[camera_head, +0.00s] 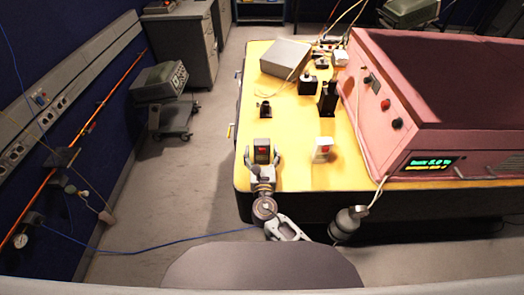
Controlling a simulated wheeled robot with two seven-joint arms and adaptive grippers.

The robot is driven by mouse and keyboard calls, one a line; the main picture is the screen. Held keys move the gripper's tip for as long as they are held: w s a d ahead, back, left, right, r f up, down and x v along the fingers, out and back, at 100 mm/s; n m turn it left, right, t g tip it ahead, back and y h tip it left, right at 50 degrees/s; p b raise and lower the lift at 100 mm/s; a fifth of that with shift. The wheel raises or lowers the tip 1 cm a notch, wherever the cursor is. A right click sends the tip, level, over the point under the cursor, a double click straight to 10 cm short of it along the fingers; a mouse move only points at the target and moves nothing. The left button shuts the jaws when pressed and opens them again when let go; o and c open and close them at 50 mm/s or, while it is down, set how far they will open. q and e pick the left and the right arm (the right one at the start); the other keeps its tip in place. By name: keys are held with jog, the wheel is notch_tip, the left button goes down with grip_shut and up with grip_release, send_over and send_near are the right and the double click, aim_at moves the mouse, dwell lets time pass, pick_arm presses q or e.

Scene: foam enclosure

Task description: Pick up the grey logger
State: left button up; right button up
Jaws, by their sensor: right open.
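A small dark grey device with a red patch on its face, which looks like the grey logger (262,148), stands near the front left of the yellow tabletop (290,178). My right gripper (263,157) is open at its near side. One finger shows at each side of the device's lower part. I cannot tell whether the fingers touch it. My left gripper is not in view.
A white device with an orange patch (322,149) stands to the right. Behind are small black items (327,98) and a grey box (285,59). A large pink instrument (400,125) fills the table's right side. Bare tabletop lies between the two front devices.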

aim_at(262, 141)
jog(key=shift+w, duration=0.1)
jog(key=shift+c, duration=1)
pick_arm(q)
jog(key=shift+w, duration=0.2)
pick_arm(e)
jog(key=c, duration=1)
jog(key=shift+r, duration=0.1)
pick_arm(q)
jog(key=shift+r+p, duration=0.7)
jog(key=shift+p, duration=0.05)
pick_arm(e)
jog(key=shift+r, duration=4.9)
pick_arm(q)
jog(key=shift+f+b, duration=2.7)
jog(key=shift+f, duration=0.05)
pick_arm(e)
jog(key=shift+f, duration=4.4)
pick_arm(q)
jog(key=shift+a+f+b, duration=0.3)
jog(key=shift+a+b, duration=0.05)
pick_arm(e)
jog(key=shift+f, duration=0.5)
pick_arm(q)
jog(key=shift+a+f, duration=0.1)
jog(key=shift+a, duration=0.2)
pick_arm(e)
jog(key=shift+f, duration=0.15)
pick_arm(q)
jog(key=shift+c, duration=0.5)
